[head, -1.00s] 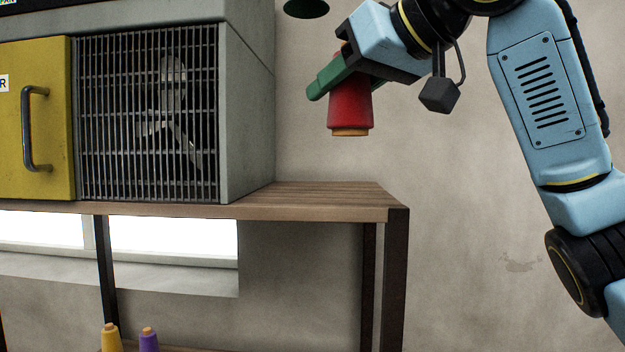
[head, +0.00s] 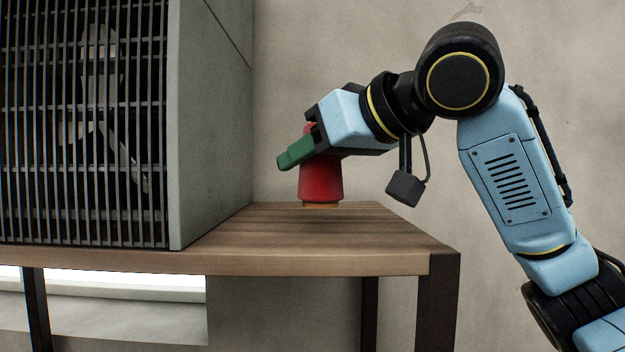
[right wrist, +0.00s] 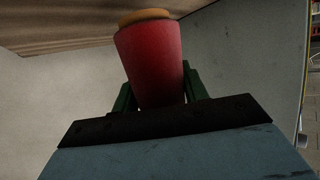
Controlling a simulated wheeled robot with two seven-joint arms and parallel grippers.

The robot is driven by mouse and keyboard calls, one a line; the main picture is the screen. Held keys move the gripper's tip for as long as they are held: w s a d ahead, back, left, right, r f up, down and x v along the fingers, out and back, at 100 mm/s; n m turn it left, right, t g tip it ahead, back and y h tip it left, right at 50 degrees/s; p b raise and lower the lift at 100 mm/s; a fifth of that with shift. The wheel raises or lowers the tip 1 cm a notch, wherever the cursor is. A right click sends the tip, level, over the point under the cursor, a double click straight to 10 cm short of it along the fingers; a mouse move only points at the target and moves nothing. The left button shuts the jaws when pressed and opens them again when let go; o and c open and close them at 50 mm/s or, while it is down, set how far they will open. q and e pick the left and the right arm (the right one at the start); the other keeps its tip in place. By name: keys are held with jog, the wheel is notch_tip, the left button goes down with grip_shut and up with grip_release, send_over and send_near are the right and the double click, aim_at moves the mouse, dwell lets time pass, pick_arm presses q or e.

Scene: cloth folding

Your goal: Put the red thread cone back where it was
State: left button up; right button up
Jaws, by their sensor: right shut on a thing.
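The red thread cone (head: 321,182) is upright, its orange base at or just above the wooden shelf top (head: 330,236), right of the grey machine. I cannot tell whether the base touches the wood. My right gripper (head: 300,150) is shut on the cone's upper part, its green fingers around it. In the right wrist view the cone (right wrist: 152,62) sits between the green fingers (right wrist: 157,90), with its orange base toward the wood. My left gripper is not in view.
The grey machine (head: 210,130) with a fan grille (head: 85,130) stands on the shelf at left. The shelf top around the cone is clear, with its right edge near the dark post (head: 437,300). A plain wall (head: 350,50) is behind.

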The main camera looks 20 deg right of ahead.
aim_at(312, 181)
notch_tip(312, 181, down, 3)
jog(key=shift+s+r, duration=0.1)
jog(key=shift+r, duration=0.05)
jog(key=shift+f, duration=0.2)
jog(key=o, duration=1)
jog(key=shift+o, duration=0.2)
jog(key=shift+r, duration=0.1)
jog(key=shift+r, duration=0.15)
jog(key=b+v, duration=0.2)
jog(key=v, duration=1)
